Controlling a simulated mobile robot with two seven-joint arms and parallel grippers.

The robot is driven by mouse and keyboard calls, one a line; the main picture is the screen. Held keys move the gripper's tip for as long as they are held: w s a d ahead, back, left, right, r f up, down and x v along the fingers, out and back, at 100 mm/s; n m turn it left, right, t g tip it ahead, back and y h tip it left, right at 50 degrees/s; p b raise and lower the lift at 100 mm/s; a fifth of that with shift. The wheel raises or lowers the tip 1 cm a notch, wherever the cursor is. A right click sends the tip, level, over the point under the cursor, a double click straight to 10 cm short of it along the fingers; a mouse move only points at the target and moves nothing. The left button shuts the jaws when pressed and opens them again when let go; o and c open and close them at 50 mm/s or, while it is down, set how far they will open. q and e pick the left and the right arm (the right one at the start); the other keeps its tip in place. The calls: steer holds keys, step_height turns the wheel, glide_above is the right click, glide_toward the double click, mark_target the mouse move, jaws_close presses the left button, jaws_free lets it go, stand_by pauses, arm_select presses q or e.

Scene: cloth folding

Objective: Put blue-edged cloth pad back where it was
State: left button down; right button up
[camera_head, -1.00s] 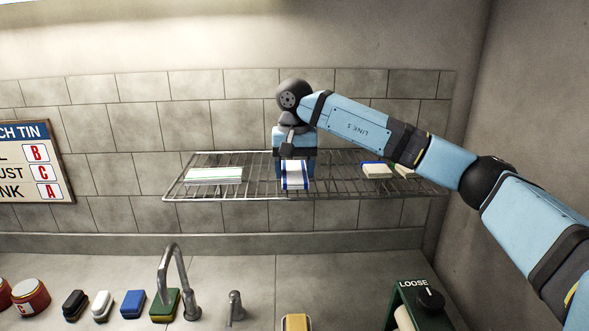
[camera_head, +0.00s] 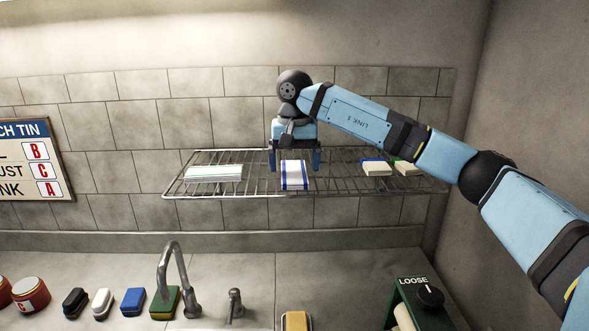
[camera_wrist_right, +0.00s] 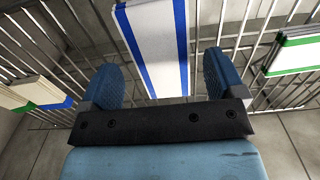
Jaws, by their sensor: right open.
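The blue-edged cloth pad (camera_head: 295,175), white with blue stripes along its long sides, lies on the wire rack (camera_head: 258,190) near its middle. It also shows in the right wrist view (camera_wrist_right: 155,42), lying beyond and between the fingers. My right gripper (camera_head: 295,162) is open, its two blue fingers to either side of the pad and apart from it. In the wrist view the right gripper (camera_wrist_right: 163,80) has clear gaps beside the pad. My left gripper is not in view.
A green-edged white pad (camera_head: 214,173) lies on the rack's left part. A cream pad with a blue edge (camera_head: 376,167) and one with a green edge (camera_head: 406,167) lie at right. Below are a faucet (camera_head: 175,275), several sponges or brushes and a green box (camera_head: 420,300).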

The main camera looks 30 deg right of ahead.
mark_target(294, 173)
step_height(294, 173, up, 11)
steer(key=shift+f, duration=0.2)
stand_by(0.5)
